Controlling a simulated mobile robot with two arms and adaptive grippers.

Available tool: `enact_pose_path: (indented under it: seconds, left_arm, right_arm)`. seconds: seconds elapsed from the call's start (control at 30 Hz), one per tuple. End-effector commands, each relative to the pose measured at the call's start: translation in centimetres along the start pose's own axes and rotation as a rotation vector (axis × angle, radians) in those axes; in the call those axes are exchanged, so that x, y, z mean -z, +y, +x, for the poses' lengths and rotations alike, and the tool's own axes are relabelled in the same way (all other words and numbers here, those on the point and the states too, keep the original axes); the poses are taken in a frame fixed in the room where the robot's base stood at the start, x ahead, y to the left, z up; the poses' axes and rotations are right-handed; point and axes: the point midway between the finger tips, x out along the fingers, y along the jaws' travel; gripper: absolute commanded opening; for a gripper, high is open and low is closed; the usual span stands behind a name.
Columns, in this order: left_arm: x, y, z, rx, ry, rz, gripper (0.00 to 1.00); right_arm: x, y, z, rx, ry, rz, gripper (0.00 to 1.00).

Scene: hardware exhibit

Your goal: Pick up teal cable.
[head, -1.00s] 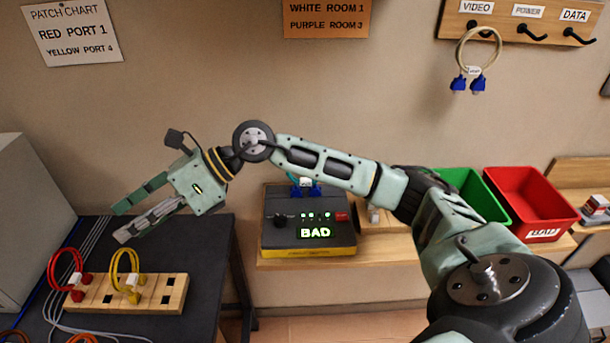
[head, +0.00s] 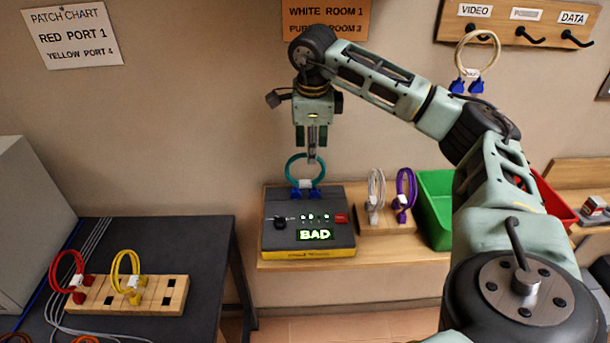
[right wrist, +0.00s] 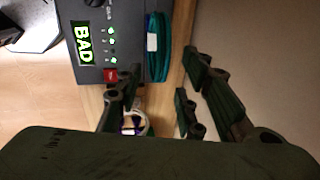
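The teal cable (head: 292,170) is a loop standing upright at the back of the dark tester box (head: 275,237), with blue connectors at its lower ends. The box display reads BAD. My right gripper (head: 312,155) points down just above the top of the loop, empty. In the right wrist view its fingers (right wrist: 160,75) are spread apart, and the teal cable (right wrist: 162,60) shows beyond them, beside the box (right wrist: 95,30). Whether a fingertip touches the loop I cannot tell. My left gripper is not in view.
Grey (head: 376,190) and purple (head: 411,183) cables stand on a wooden block right of the box. A green bin (head: 433,205) and a partly hidden red bin (head: 556,205) are further right. Red (head: 57,265) and yellow (head: 117,262) cables stand at left.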

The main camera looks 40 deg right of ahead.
Motion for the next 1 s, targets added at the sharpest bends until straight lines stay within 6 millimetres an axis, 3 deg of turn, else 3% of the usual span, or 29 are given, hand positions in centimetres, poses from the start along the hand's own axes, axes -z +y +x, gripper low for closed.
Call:
enact_pose_path:
  seconds: [0.1,0.23,0.53,0.93,1.0]
  left_arm:
    - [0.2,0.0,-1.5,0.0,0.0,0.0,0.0]
    - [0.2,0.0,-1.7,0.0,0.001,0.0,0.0]
    - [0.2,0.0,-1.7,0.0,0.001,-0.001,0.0]
    - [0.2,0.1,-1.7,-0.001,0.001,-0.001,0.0]
    - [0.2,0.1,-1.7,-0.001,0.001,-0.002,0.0]
  right_arm:
    - [0.1,-0.2,1.6,-0.003,0.004,0.0,0.35]
    - [0.0,-0.1,3.4,-0.002,0.001,0.001,0.35]
    - [-0.1,-0.1,4.1,0.0,-0.002,0.0,0.35]
    - [-0.1,-0.1,4.0,0.0,-0.002,0.0,0.0]
    - [-0.1,-0.1,4.0,0.0,-0.002,0.0,0.0]
